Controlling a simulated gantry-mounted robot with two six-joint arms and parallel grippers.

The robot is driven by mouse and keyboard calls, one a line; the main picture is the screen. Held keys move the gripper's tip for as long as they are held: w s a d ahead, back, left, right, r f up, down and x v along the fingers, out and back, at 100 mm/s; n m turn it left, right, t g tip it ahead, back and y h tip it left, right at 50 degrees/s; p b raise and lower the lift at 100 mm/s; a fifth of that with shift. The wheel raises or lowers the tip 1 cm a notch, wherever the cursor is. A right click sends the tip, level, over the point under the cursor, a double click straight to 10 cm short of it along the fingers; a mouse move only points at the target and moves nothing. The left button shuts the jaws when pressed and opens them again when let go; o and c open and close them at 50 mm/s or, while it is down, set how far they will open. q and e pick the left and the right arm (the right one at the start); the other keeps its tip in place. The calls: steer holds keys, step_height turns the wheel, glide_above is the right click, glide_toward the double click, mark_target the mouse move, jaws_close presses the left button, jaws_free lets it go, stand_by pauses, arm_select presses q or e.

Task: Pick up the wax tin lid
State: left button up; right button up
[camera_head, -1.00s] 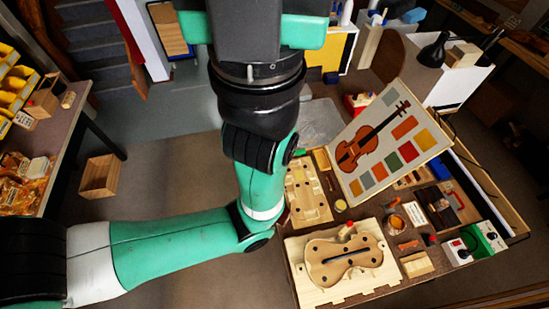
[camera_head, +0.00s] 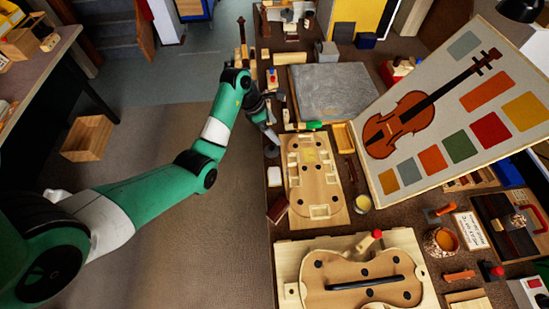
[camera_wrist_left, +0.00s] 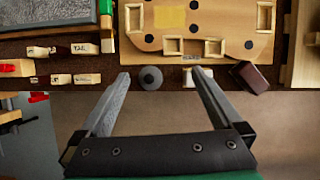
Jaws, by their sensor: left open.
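A round dark grey piece with a small raised centre (camera_wrist_left: 150,77) lies near the bench edge in the left wrist view. It looks like the wax tin lid, but I cannot be sure. It shows as a small dark disc (camera_head: 271,151) in the head view. My left gripper (camera_wrist_left: 161,74) is open, with the round piece between its fingertips in the picture; I see no contact. In the head view my left gripper (camera_head: 268,128) is small, over the bench's left edge. A small round tin with pale yellow contents (camera_head: 362,204) stands beside the wooden mould. My right gripper is out of view.
A white block (camera_wrist_left: 198,77) and a dark red block (camera_wrist_left: 251,78) lie right of the round piece. Several small labelled wooden blocks (camera_wrist_left: 61,79) lie to its left. A wooden mould board (camera_head: 318,195) lies behind. Open floor (camera_head: 205,225) lies left of the bench.

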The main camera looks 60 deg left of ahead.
arm_select(q)
steer(key=n+b, duration=0.1)
steer(key=b, duration=0.2)
glide_toward(272, 147)
steer(key=s, duration=0.1)
steer(key=shift+y, duration=0.3)
steer(key=b+x, duration=0.3)
steer(key=x, duration=0.2)
steer(key=shift+w, duration=0.35)
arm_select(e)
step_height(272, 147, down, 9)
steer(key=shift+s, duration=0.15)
arm_select(q)
steer(key=b+x, duration=0.4)
steer(key=x, duration=0.1)
steer(key=shift+w+d+f, duration=0.1)
steer(key=shift+d+f, duration=0.1)
steer(key=shift+r, duration=0.1)
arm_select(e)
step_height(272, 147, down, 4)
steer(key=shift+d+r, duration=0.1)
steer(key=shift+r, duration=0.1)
arm_select(q)
steer(key=c, duration=1.2)
